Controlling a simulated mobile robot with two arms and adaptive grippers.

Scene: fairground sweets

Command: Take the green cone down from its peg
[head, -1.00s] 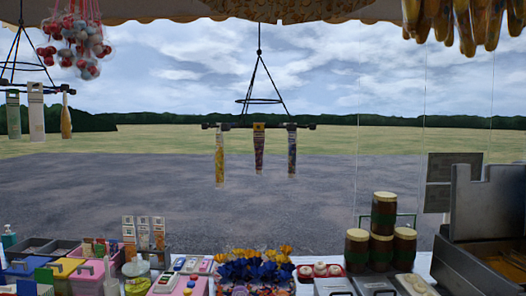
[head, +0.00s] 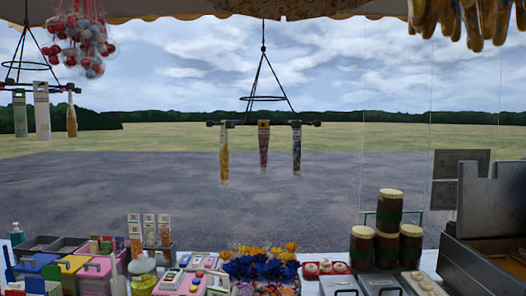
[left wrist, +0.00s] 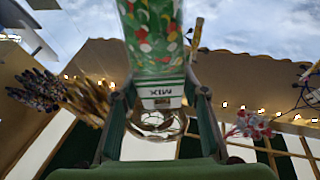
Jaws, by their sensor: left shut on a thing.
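In the left wrist view my left gripper (left wrist: 162,88) is shut on a green cone (left wrist: 155,38). The cone has coloured dots and a white band marked MIX, and its far end runs out of the top of the picture. Whether it touches a peg cannot be seen. In the head view a pale green cone (head: 20,116) hangs on the left rack beside a white one (head: 42,110) and a yellow one (head: 71,118). I cannot make out either gripper in the head view.
A middle hanging rack (head: 262,123) holds three patterned cones. Bagged red and white balls (head: 85,40) hang at upper left. Open ground lies beyond.

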